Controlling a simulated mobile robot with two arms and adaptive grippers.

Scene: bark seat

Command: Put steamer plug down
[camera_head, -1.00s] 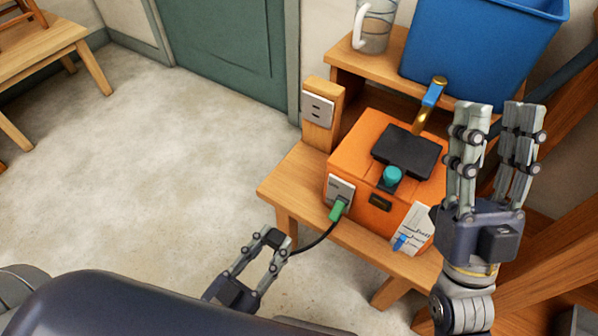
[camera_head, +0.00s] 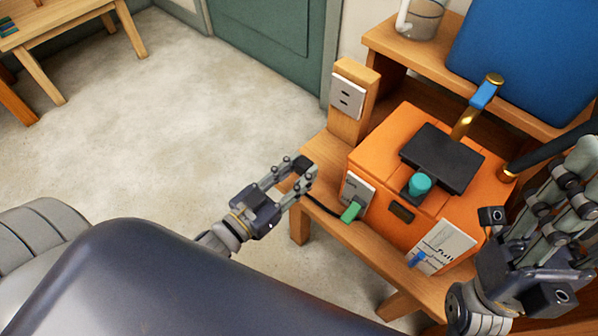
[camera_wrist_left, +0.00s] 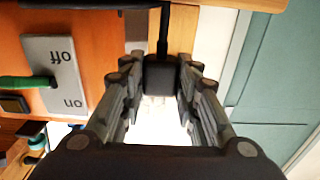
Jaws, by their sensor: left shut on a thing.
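The black steamer plug (camera_wrist_left: 161,75) is between the fingertips of my left gripper in the left wrist view, with its black cord running away at the top. In the head view my left gripper (camera_head: 300,172) is shut on it, just off the left edge of the wooden bench (camera_head: 318,150). The plug itself is mostly hidden by the fingers there. The cord (camera_head: 322,207) runs from the gripper toward the orange steamer box (camera_head: 385,150). My right gripper (camera_head: 565,195) is at the right edge, its fingers apart and no thing visible in them.
A two-slot outlet (camera_head: 347,97) is on a wooden post at the bench's back left. A green switch lever (camera_head: 352,212) sticks out of the box's on/off plate. The floor at left is clear.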

